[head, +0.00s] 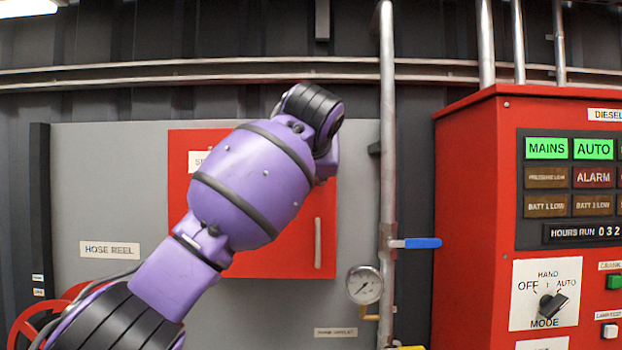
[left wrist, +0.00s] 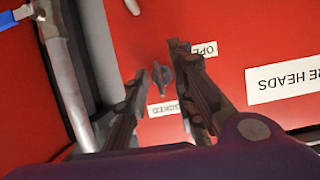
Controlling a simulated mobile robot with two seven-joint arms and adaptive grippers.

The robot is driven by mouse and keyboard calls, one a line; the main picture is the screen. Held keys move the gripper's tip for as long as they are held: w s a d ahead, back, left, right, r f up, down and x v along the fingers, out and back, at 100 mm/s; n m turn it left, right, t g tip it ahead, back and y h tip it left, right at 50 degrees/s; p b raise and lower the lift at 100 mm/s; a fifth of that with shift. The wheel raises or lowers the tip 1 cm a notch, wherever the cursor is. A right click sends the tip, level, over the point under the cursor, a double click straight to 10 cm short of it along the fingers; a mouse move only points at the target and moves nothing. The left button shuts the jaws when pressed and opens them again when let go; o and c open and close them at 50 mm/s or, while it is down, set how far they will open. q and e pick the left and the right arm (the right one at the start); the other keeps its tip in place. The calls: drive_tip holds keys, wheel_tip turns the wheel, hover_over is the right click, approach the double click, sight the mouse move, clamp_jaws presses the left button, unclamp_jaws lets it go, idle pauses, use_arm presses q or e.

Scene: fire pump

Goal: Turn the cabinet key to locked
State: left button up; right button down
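The red cabinet (head: 285,250) hangs on the grey wall panel in the head view, partly hidden behind my left arm. In the left wrist view its red door (left wrist: 225,25) fills much of the picture, upside down. The small dark key (left wrist: 160,73) sits on that door between an "OPEN" label (left wrist: 205,49) and a label that seems to read "LOCKED" (left wrist: 163,108). My left gripper (left wrist: 158,62) is open, one finger on each side of the key in the picture. I cannot tell whether either finger touches it. My right gripper is in neither view.
A vertical pipe (head: 388,150) with a blue valve lever (head: 423,243) and a gauge (head: 364,285) stands right of the cabinet. The cabinet's pale handle (head: 318,243) sticks out. A red control panel (head: 470,220) is at the right, a hose reel (head: 35,325) at lower left.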

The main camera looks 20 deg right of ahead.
use_arm(q)
drive_tip(key=v, duration=1.2)
